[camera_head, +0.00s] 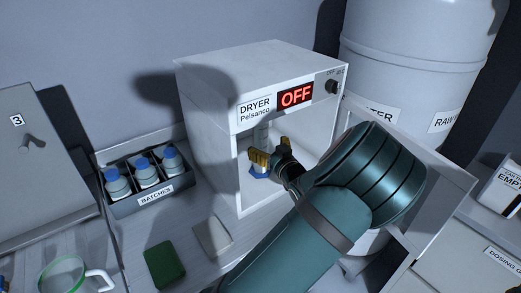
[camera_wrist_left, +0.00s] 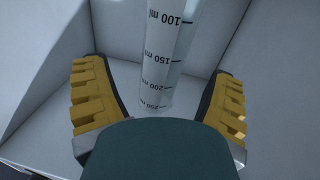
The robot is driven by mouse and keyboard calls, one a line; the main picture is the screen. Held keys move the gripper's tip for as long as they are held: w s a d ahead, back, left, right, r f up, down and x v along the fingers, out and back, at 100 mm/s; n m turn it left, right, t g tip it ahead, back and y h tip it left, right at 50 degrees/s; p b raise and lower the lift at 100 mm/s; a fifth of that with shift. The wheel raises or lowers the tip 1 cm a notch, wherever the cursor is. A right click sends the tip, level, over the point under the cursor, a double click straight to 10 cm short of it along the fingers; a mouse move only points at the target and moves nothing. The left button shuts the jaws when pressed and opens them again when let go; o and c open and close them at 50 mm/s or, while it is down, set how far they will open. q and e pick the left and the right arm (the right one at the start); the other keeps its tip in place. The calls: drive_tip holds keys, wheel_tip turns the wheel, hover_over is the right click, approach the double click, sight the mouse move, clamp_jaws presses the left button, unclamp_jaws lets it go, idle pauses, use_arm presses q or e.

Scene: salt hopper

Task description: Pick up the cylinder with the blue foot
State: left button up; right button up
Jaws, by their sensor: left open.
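The cylinder (camera_head: 262,134) stands upright inside the open white dryer (camera_head: 188,113). Its blue foot (camera_head: 259,174) shows low in the chamber, partly behind my gripper. In the left wrist view the clear cylinder (camera_wrist_left: 168,60) has black ml marks, and its foot is out of sight. My left gripper (camera_head: 270,155), with yellow finger pads, reaches into the dryer in front of the cylinder. The pads stand apart on either side of the cylinder in the left wrist view, with gaps to both. My right gripper is not in view.
The dryer display (camera_head: 296,95) reads OFF. A BATCHES rack (camera_head: 128,208) with blue-capped bottles stands left of the dryer. A green block (camera_head: 164,265), a pale slab (camera_head: 212,237) and a green-rimmed jug (camera_head: 64,272) lie in front. A large white tank (camera_head: 415,60) stands at right.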

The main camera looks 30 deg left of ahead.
sight(264, 144)
use_arm(q)
drive_tip(key=x, duration=0.4)
drive_tip(key=shift+s+a+f, duration=0.1)
drive_tip(key=shift+a, duration=0.1)
drive_tip(key=c, duration=1.3)
